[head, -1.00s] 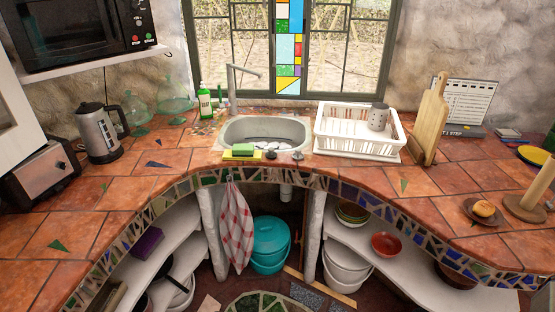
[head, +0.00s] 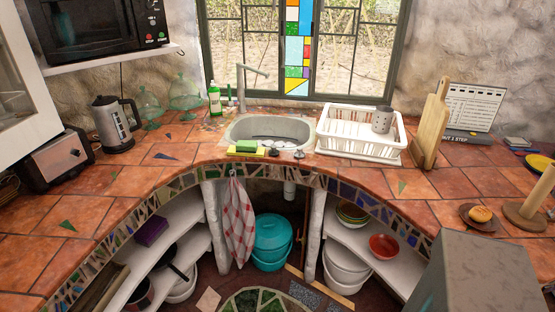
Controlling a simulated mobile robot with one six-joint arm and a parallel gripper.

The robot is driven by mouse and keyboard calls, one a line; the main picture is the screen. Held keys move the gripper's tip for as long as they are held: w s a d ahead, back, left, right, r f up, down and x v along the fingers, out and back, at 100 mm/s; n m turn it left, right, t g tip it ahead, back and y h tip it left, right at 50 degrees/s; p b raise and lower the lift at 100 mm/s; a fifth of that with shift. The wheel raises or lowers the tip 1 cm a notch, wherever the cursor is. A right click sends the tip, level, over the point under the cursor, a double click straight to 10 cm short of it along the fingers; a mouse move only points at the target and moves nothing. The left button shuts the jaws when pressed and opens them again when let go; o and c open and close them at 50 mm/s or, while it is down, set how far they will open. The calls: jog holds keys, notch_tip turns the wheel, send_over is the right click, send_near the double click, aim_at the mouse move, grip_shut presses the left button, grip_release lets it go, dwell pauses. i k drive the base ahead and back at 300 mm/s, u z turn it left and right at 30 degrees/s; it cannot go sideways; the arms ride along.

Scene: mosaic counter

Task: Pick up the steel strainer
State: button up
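I cannot tell for sure which thing is the steel strainer. A grey, perforated, cup-shaped piece (head: 382,120) stands upright in the right part of the white dish rack (head: 358,147), right of the sink. Two small dark grey pieces, one left (head: 274,152) and one right (head: 299,154), lie on the counter at the sink's front edge, too small to make out. My gripper is not in view.
The sink (head: 238,129) is set in the tiled counter (head: 140,180). A green and yellow sponge (head: 244,147) lies at its front edge. A cutting board (head: 432,125) stands right of the rack. A kettle (head: 115,124) and toaster (head: 58,160) are on the left.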

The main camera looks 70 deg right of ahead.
aim_at(299, 154)
jog(key=u, duration=0.9)
jog(key=k, duration=1.7)
jog(key=z, duration=0.55)
